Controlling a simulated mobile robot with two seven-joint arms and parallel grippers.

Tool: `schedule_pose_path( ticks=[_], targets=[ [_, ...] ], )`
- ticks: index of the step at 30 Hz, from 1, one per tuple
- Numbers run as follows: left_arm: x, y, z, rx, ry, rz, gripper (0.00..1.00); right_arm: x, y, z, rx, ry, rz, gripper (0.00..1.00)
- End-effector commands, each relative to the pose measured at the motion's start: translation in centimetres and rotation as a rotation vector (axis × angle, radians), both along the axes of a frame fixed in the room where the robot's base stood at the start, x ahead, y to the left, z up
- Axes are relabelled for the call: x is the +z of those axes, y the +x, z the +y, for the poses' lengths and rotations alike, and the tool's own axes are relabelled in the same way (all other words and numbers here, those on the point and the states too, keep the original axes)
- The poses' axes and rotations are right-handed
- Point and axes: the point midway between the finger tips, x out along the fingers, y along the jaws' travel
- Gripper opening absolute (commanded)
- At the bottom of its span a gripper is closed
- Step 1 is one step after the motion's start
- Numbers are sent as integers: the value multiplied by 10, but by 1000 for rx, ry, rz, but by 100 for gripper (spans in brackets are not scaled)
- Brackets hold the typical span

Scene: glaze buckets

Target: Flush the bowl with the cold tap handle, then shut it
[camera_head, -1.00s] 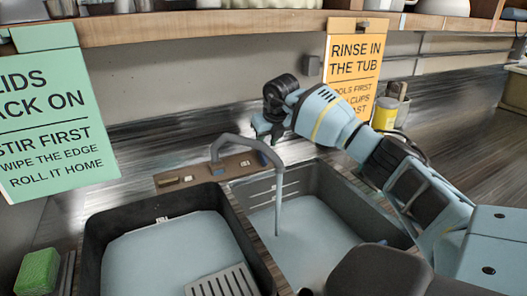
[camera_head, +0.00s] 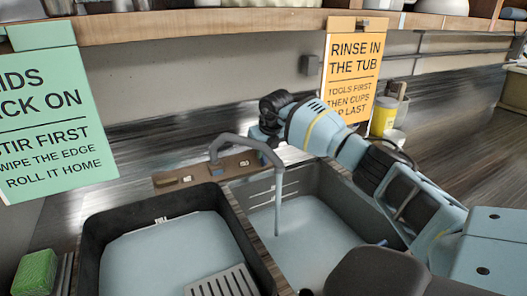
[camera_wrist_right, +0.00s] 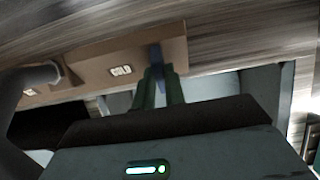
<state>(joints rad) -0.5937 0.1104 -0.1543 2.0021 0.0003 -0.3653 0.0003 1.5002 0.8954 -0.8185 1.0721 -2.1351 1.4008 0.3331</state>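The grey tap spout (camera_head: 238,139) arches from a brown deck (camera_head: 170,181) behind the sink. A thin pale column, looking like running water, drops from it into the right basin (camera_head: 326,190), which holds pale blue liquid. The blue tap handle (camera_wrist_right: 155,55) stands at the deck in the right wrist view; it is mostly hidden by my gripper in the head view. My right gripper (camera_head: 258,136) is at the deck's right end. In the wrist view its dark green fingers (camera_wrist_right: 160,78) lie close on both sides of the handle, shut on it. My left gripper is not in view.
A dark-rimmed left basin (camera_head: 92,232) holds blue liquid and a pale slotted grate (camera_head: 222,283). A green sponge (camera_head: 36,271) is at the lower left. A wooden shelf (camera_head: 200,26) runs above. A yellow-labelled container (camera_head: 383,117) stands right, behind my arm.

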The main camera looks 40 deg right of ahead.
Motion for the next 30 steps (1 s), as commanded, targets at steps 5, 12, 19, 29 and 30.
schedule_pose_path(
  ticks=[5, 12, 19, 29, 30],
  targets=[
    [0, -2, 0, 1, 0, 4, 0, 0, 0, 0, -1, 2, -1, 0],
    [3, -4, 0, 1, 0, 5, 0, 2, 0, 0, -44, 31, -11, 0],
    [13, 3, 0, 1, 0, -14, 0, 4, -1, -2, -163, 115, -39, 0],
    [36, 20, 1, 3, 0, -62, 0, 4, -3, -4, -410, 290, -95, 0],
    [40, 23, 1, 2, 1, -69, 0, 4, -3, -5, -441, 313, -102, 0]
  ],
)
